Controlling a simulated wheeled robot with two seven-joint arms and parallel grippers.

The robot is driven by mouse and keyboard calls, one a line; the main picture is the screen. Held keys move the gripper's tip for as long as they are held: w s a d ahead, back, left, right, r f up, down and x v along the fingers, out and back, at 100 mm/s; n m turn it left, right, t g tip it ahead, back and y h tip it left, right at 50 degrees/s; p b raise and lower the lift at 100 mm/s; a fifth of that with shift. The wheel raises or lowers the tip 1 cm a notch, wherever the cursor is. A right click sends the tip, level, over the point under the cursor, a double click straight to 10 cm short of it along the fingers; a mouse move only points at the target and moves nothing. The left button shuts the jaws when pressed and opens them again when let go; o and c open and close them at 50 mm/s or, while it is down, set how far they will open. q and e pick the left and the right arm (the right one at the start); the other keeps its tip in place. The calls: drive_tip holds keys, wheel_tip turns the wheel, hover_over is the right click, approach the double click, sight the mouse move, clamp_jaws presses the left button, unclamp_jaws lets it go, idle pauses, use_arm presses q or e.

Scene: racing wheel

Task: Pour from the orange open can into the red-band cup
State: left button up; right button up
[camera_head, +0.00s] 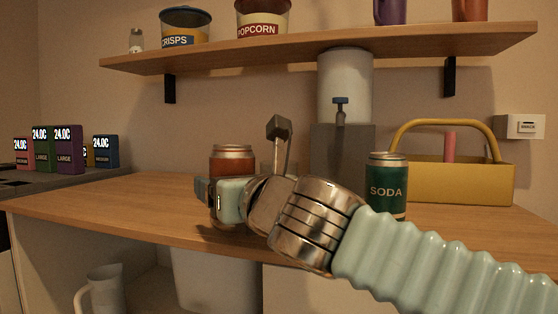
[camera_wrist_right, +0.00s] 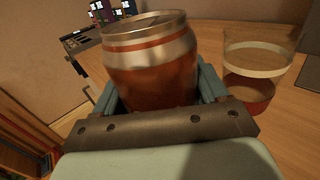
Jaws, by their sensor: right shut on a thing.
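The orange can (camera_head: 232,160) is held upright by my right gripper (camera_head: 213,193) at the left-centre of the counter. In the right wrist view the can (camera_wrist_right: 150,65) fills the space between the two fingers, and its silver top faces up. I cannot tell whether its base touches the counter. A clear cup (camera_wrist_right: 257,66) with a pale band and a reddish lower part stands to the right of the can in the right wrist view, apart from it. In the head view the cup is mostly hidden behind my right wrist. My left gripper is not in view.
A green soda can (camera_head: 386,180) stands right of my wrist, before a yellow basket (camera_head: 455,183). A grey-white dispenser (camera_head: 343,130) stands behind. A shelf (camera_head: 320,52) with tubs and cups hangs above. The wooden counter (camera_head: 110,197) is clear at the left.

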drive_tip(key=shift+w+d+r+m+p, duration=0.15)
drive_tip(key=shift+r+m+p, duration=0.15)
drive_tip(key=shift+m+p, duration=0.35)
drive_tip(key=shift+w+d+m+g+p, duration=0.2)
drive_tip(key=shift+m+g+p, duration=0.1)
drive_tip(key=shift+m+p, duration=0.2)
drive_tip(key=shift+w+d+m+g+p, duration=0.2)
drive_tip(key=shift+m+g+p, duration=0.15)
drive_tip(key=shift+m, duration=0.2)
drive_tip(key=shift+m+g, duration=0.35)
drive_tip(key=shift+m, duration=0.25)
drive_tip(key=r+p, duration=0.4)
drive_tip(key=p, duration=0.1)
drive_tip(key=r+p, duration=0.2)
drive_tip(key=r, duration=0.1)
drive_tip(key=shift+w+d+p, duration=0.15)
drive_tip(key=shift+w+p, duration=0.25)
drive_tip(key=shift+d+m+p, duration=0.15)
drive_tip(key=shift+m+p, duration=0.15)
drive_tip(key=shift+p, duration=0.05)
drive_tip(key=shift+w+d+f+m+g+p, duration=0.15)
drive_tip(key=shift+m+g+p, duration=0.25)
drive_tip(key=shift+m, duration=0.2)
drive_tip(key=shift+w+m+g+p, duration=0.15)
drive_tip(key=shift+m+g+p, duration=0.25)
drive_tip(key=shift+m, duration=0.2)
drive_tip(key=shift+s+f+m, duration=0.1)
drive_tip(key=shift+f+m, duration=0.1)
drive_tip(key=shift+m, duration=0.3)
drive_tip(key=shift+f+g, duration=0.3)
